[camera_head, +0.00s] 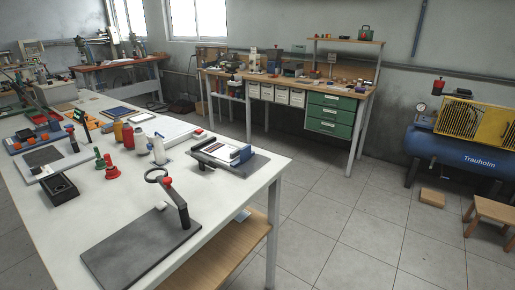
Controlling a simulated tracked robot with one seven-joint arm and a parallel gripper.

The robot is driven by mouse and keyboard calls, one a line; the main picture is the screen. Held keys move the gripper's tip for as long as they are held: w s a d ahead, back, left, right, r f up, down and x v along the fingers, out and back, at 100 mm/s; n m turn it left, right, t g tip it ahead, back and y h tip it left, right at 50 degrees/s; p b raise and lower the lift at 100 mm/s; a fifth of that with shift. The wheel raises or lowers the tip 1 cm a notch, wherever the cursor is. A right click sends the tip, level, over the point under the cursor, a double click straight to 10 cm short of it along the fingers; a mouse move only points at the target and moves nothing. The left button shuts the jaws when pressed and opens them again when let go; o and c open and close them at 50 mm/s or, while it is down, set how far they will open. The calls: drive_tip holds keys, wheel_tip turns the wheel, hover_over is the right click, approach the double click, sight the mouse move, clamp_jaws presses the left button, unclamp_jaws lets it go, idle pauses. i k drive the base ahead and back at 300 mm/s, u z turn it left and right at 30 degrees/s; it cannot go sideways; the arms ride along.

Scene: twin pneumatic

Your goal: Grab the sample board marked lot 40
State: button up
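No label reading lot 40 is legible in this view, so I cannot tell which item is the sample board. Several flat, board-like items lie on the long white table (110,210). A low fixture (222,153) with a pale plate and a blue block sits near the table's right edge. A grey plate (43,156) lies at the left. My gripper is not in view.
A grey slab with an upright post and ring (140,252) stands at the table's near end. Red and green stamps (111,168) and several bottles (128,136) stand mid-table. A workbench (290,78) and blue compressor (450,145) stand behind.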

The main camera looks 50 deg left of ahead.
sight(226, 153)
drive_tip(key=z, duration=0.05)
drive_tip(key=i, duration=1.75)
drive_tip(key=u, duration=2.7)
drive_tip(key=i, duration=1.7)
drive_tip(key=z, duration=0.1)
